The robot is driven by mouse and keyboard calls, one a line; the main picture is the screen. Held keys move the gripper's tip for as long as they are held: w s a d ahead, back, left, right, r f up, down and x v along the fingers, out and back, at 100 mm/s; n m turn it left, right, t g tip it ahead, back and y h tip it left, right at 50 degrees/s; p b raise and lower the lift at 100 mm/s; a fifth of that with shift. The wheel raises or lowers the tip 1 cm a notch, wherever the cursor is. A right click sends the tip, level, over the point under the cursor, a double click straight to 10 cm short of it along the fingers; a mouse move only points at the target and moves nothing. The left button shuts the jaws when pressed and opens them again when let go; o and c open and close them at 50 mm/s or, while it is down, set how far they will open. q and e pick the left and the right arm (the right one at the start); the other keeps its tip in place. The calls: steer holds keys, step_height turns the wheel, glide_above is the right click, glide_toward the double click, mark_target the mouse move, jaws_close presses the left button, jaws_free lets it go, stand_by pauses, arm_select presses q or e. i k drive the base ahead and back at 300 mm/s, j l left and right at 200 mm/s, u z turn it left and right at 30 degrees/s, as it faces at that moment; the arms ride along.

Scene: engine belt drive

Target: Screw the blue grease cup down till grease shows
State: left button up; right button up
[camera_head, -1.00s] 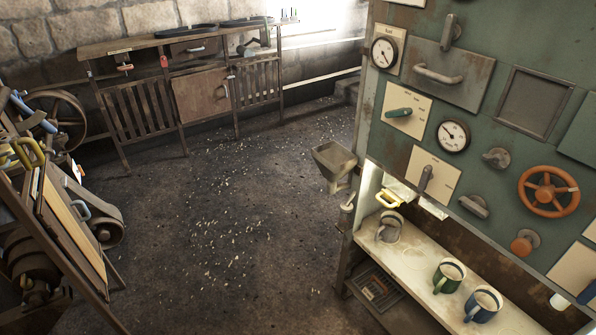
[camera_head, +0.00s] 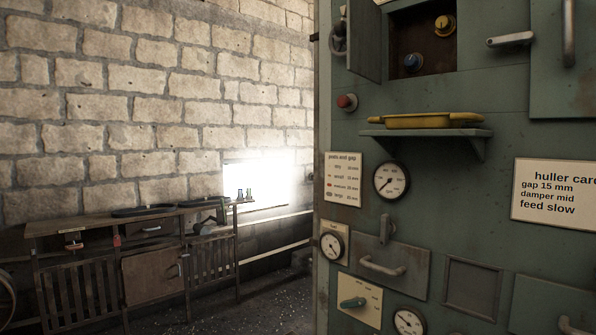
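A blue cap (camera_head: 412,62), which looks like the blue grease cup, sits low in a dark open recess (camera_head: 403,38) in the upper part of the green machine panel. A yellow cap (camera_head: 445,25) sits above and to the right of it in the same recess. The recess door (camera_head: 364,38) stands open on its left side. No grease can be made out around the blue cap at this size. Neither of my grippers is in view.
A shelf (camera_head: 425,132) with a yellow tray (camera_head: 420,121) juts out below the recess. A red knob (camera_head: 347,102), gauges (camera_head: 390,181) and handles (camera_head: 383,267) stick out nearby. A wooden bench (camera_head: 150,275) stands along the stone wall at left.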

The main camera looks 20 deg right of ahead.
mark_target(412, 62)
steer(key=z, duration=0.35)
steer(key=k+l+z, duration=0.1)
steer(key=z, duration=0.25)
steer(key=l+z, duration=0.2)
steer(key=z, duration=0.15)
